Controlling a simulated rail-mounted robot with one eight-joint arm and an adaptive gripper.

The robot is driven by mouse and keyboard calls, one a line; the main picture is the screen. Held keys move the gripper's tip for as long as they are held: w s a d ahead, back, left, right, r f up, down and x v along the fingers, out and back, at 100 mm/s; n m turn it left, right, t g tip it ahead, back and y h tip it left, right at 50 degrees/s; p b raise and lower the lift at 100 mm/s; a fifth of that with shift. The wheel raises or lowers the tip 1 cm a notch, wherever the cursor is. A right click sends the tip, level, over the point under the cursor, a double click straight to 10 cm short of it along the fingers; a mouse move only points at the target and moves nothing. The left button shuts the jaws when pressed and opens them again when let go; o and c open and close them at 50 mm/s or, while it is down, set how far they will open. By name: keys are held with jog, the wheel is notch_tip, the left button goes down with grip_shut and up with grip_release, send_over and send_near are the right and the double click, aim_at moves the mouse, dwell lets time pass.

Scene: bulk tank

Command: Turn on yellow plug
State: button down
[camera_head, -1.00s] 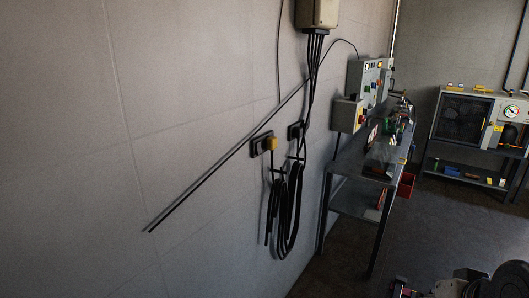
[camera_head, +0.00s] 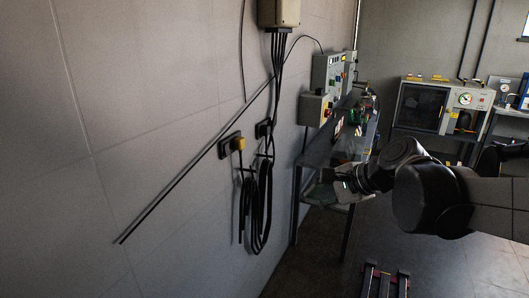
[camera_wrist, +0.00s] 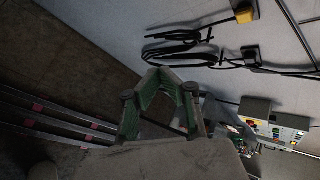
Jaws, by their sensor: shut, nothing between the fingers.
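The yellow plug (camera_head: 239,143) sits at a dark wall socket (camera_head: 224,149) on the left wall, with a black cable hanging below it. In the wrist view the yellow plug (camera_wrist: 245,15) is at the top right, near the frame edge. My gripper (camera_head: 338,184) is in front of the workbench, to the right of the plug and apart from it. In the wrist view my gripper (camera_wrist: 165,72) is shut and empty, its green-padded fingers pointing towards the cables. I cannot tell the state of any switch on the plug or socket.
A second socket (camera_head: 262,130) is right of the yellow plug. Coiled black cables (camera_head: 256,205) hang below both. A grey box (camera_head: 280,13) is above. A workbench (camera_head: 325,150) with control panels (camera_head: 328,72) stands along the wall.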

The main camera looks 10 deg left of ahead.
aim_at(229, 154)
jog(key=w+a+m+y+p, duration=0.3)
jog(key=w+a+m+y, duration=0.4)
jog(key=w, duration=1)
jog(key=a+m, duration=0.3)
jog(key=a, duration=0.2)
jog(key=shift+w+g+y, duration=0.3)
jog(key=shift+g+y, duration=0.1)
jog(key=shift+r, duration=0.1)
jog(key=p+x, duration=0.1)
jog(key=x, duration=1.2)
jog(key=shift+w+a, duration=0.1)
jog(key=shift+a, duration=0.05)
jog(key=shift+w+a, duration=0.1)
jog(key=shift+a, duration=0.15)
jog(key=shift+a, duration=0.1)
